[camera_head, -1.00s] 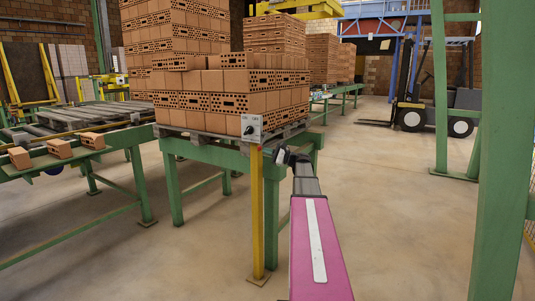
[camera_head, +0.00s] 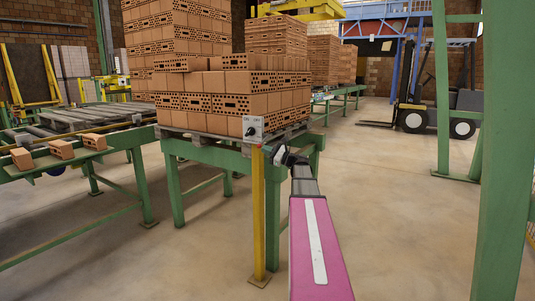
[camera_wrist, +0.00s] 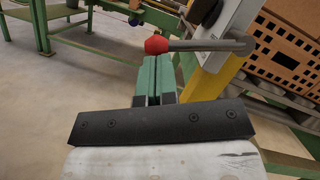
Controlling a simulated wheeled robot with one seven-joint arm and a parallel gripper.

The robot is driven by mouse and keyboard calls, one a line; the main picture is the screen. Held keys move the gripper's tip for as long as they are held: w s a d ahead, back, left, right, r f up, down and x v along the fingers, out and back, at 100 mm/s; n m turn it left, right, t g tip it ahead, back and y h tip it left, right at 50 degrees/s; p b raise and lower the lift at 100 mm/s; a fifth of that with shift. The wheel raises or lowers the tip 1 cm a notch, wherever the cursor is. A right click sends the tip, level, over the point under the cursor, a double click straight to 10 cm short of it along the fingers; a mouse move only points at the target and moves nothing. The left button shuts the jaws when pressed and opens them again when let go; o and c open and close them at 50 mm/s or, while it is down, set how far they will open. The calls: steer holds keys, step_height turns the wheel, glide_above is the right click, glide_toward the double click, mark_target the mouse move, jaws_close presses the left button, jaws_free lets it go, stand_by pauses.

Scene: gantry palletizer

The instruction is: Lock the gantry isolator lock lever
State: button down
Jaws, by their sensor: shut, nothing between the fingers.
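The isolator box (camera_head: 252,128) is a small grey plate with a dark knob, on top of a yellow post (camera_head: 258,215). In the wrist view, the lock lever (camera_wrist: 205,45) is a grey rod with a red ball end (camera_wrist: 156,45), reaching out level to the left from the grey box (camera_wrist: 222,30). My gripper (camera_head: 279,154) is just right of the post top. In the wrist view, its green fingers (camera_wrist: 155,62) are shut and empty, with their tips just by the red ball. I cannot tell whether they touch it.
A pallet of bricks (camera_head: 230,103) stands on a green conveyor frame (camera_head: 220,156) behind the post. A green column (camera_head: 497,150) rises at the right. A forklift (camera_head: 430,112) is at the back right. The floor between is clear.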

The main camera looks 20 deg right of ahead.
steer(key=m, duration=0.1)
steer(key=r+m, duration=0.1)
steer(key=a+r+m+t, duration=0.1)
steer(key=shift+s+m+h, duration=0.4)
step_height(320, 180, up, 6)
steer(key=m+t+h, duration=0.2)
steer(key=m+h, duration=0.1)
steer(key=m, duration=0.7)
steer(key=shift+w+d+r+t+h, duration=0.2)
steer(key=shift+t+h, duration=0.1)
steer(key=shift+t, duration=0.1)
steer(key=shift+a, duration=0.1)
